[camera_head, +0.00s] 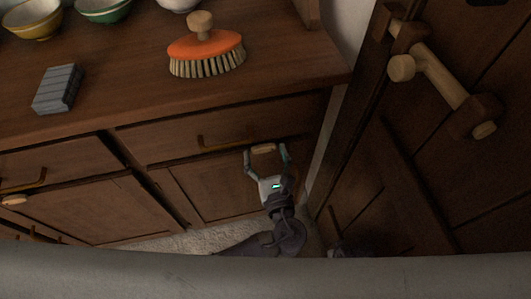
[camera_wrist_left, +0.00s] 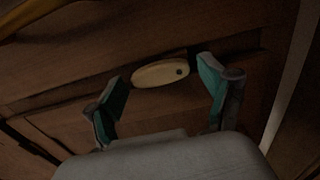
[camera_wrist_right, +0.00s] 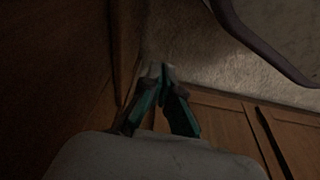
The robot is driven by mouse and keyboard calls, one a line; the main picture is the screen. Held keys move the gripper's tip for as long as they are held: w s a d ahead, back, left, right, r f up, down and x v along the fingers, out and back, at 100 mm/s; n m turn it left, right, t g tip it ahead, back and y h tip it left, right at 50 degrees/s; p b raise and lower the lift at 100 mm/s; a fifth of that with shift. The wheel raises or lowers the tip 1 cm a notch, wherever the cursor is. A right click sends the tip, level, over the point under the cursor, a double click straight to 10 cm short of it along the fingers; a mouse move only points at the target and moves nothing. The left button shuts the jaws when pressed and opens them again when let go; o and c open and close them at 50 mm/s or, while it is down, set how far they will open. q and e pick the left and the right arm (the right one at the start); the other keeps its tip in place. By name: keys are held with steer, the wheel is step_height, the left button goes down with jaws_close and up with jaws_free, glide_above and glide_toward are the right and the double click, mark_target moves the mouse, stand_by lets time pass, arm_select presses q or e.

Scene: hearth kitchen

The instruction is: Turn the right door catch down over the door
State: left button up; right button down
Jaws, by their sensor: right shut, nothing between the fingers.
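The right door catch (camera_head: 263,149) is a small pale wooden oval at the top of the right cabinet door (camera_head: 212,188), under a drawer. It lies roughly level, along the door's top edge. In the left wrist view the catch (camera_wrist_left: 158,74) shows a dark pivot dot near its right end. My left gripper (camera_head: 266,152) is open, with one finger to each side of the catch; its fingers (camera_wrist_left: 160,80) show a gap on both sides, and I cannot tell their depth from the door. My right gripper (camera_wrist_right: 158,72) is shut and empty, low beside dark wood.
Another pale catch (camera_head: 14,200) is on the left door. An orange brush (camera_head: 205,50), a grey block (camera_head: 58,88) and bowls stand on the counter. A dark door with a wooden bolt (camera_head: 440,77) stands at right.

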arm_select(q)
steer(key=c, duration=1)
arm_select(e)
steer(key=shift+s+d+f, duration=0.1)
steer(key=shift+s+f, duration=0.05)
